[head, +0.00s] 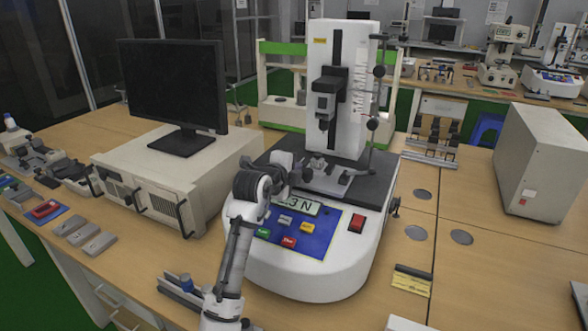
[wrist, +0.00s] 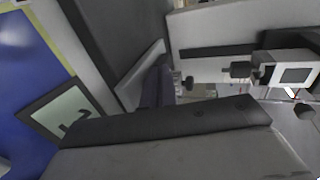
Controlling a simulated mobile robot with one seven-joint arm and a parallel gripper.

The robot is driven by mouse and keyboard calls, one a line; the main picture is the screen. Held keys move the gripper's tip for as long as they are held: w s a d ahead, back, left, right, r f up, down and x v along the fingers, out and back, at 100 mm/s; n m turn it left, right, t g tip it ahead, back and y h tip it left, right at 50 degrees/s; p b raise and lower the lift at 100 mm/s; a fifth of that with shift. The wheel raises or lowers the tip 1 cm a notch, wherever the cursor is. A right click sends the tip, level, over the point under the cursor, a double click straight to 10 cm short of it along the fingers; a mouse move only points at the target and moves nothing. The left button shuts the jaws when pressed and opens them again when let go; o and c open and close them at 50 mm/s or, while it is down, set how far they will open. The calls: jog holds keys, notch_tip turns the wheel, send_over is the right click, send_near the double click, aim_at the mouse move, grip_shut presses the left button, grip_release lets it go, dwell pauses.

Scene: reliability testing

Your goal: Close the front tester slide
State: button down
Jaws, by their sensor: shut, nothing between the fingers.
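The front tester (head: 300,262) is a white machine with a rounded base, a blue button panel and a small display (head: 300,206). The display also shows at the left of the wrist view (wrist: 66,112). Its tall white column (head: 352,110) carries a dark vertical rail with a grey slide head (head: 325,98) partway up. A metal stage (head: 328,178) sits on the dark plate below the head. My gripper (head: 297,170) is shut and empty, low over the plate at the stage's left side. My arm partly hides the stage, and I cannot tell whether the fingers touch it.
A black monitor (head: 172,90) stands on a beige box (head: 165,180) left of the tester. A vertical rod with knobs (head: 373,122) rises beside the column. A grey box (head: 545,160) stands at the right. The table between tester and grey box is mostly clear.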

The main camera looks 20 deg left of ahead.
aim_at(305, 160)
jog(key=w+b, duration=0.1)
jog(key=w, duration=0.3)
jog(key=shift+d, duration=0.1)
jog(key=shift+w, duration=0.2)
jog(key=shift+r, duration=0.2)
